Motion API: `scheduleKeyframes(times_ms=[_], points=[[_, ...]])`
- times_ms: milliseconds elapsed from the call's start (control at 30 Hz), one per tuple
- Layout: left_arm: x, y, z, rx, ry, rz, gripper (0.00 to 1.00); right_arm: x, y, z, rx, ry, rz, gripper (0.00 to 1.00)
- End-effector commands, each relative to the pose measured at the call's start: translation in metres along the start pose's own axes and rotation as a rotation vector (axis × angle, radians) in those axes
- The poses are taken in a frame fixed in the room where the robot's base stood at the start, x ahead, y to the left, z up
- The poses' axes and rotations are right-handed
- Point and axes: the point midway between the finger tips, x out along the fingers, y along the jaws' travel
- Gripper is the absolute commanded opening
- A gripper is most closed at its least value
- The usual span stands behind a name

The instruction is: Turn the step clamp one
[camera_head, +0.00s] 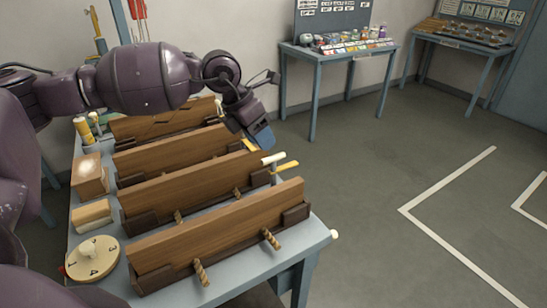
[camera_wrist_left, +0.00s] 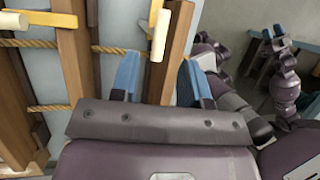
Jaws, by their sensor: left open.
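I cannot tell which clamp is step clamp one. A cream handle (camera_head: 273,158) with a yellow bar (camera_head: 286,166) stands out at the far end of the second-nearest wooden board (camera_head: 200,190). In the left wrist view a cream handle (camera_wrist_left: 161,32) with a yellow piece shows just beyond my fingers. Another cream handle (camera_wrist_left: 14,20) is at upper left. My left gripper (camera_head: 258,135) has blue fingers and is open above the boards' far ends. In the left wrist view its fingers (camera_wrist_left: 159,72) straddle the image of a brown board, with no clear contact.
A round dial (camera_head: 91,258) with numbers and a knob lies on the blue-grey table (camera_head: 318,235). Wooden blocks (camera_head: 89,180) stand along its left side. Several boards with rope run across it. Purple links of mine (camera_wrist_left: 285,85) show in the left wrist view. Open floor lies to the right.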

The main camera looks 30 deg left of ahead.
Motion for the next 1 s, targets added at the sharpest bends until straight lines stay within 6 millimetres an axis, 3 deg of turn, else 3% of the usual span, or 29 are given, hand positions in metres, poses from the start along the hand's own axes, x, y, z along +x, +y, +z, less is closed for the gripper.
scheduleKeyframes(times_ms=[200,400,867,1000], points=[[0.039,-0.001,0.000,-0.001,0.000,-0.004,0.42,0.001,0.001,-0.002,-0.002,0.003,0.000,0.52],[0.062,-0.001,0.000,-0.002,0.000,-0.003,0.42,0.003,0.000,-0.007,-0.003,0.012,-0.002,0.52],[0.072,0.000,0.000,-0.001,-0.001,-0.002,0.42,0.005,0.000,-0.010,-0.004,0.018,-0.002,0.52],[0.072,0.000,0.000,-0.001,-0.001,-0.002,0.21,0.003,0.000,-0.007,-0.003,0.012,-0.001,0.52]])
